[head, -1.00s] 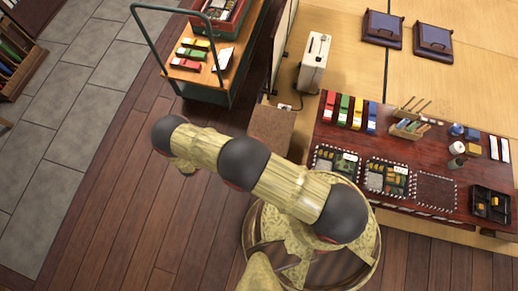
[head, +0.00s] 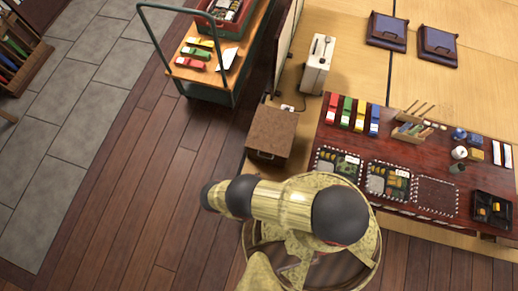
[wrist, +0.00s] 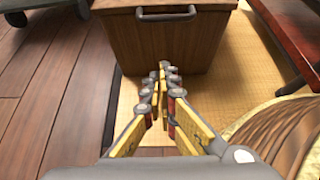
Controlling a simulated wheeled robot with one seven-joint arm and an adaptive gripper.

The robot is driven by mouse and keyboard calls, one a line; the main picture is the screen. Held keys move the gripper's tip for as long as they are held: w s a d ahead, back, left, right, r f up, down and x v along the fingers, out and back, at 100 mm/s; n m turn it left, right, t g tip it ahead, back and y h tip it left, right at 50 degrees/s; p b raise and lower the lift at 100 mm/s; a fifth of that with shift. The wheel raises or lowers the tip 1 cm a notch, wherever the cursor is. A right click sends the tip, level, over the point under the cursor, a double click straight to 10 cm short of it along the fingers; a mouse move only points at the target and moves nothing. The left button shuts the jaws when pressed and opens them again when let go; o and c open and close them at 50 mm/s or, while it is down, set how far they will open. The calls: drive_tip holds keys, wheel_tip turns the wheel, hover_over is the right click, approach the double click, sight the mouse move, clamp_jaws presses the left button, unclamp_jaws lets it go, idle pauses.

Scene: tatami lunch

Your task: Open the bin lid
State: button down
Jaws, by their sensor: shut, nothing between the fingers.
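The bin is a brown wooden box (head: 266,150) on the mat edge, left of the low table in the head view. Its flat lid (head: 273,127) lies closed on top. In the wrist view the bin (wrist: 165,45) stands upright ahead, with a grey bar handle (wrist: 167,14) at the lid's front edge. My gripper (wrist: 165,68) is shut and empty, its fingertips pointing at the lower front of the bin, below the handle. Whether the tips touch the bin cannot be told. In the head view my arm hides the gripper.
The low red table (head: 413,153) with lunch boxes and bottles stands right of the bin. A green-framed cart (head: 222,85) stands behind and left. A white appliance (head: 318,65) is behind the bin. The wooden floor (head: 140,180) to the left is clear.

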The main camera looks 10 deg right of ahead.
drive_tip(key=b+x, duration=0.3)
drive_tip(key=x, duration=0.6)
drive_tip(key=shift+w+d+r+p, duration=0.15)
drive_tip(key=shift+w+r+p, duration=0.05)
drive_tip(key=shift+r, duration=0.4)
drive_tip(key=shift+w+d+r+p, duration=0.1)
drive_tip(key=shift+w+r+p, duration=0.05)
drive_tip(key=shift+r, duration=0.45)
drive_tip(key=shift+w+d+r+p, duration=0.15)
drive_tip(key=shift+w+r+p, duration=0.05)
drive_tip(key=shift+r, duration=0.4)
drive_tip(key=shift+r, duration=0.15)
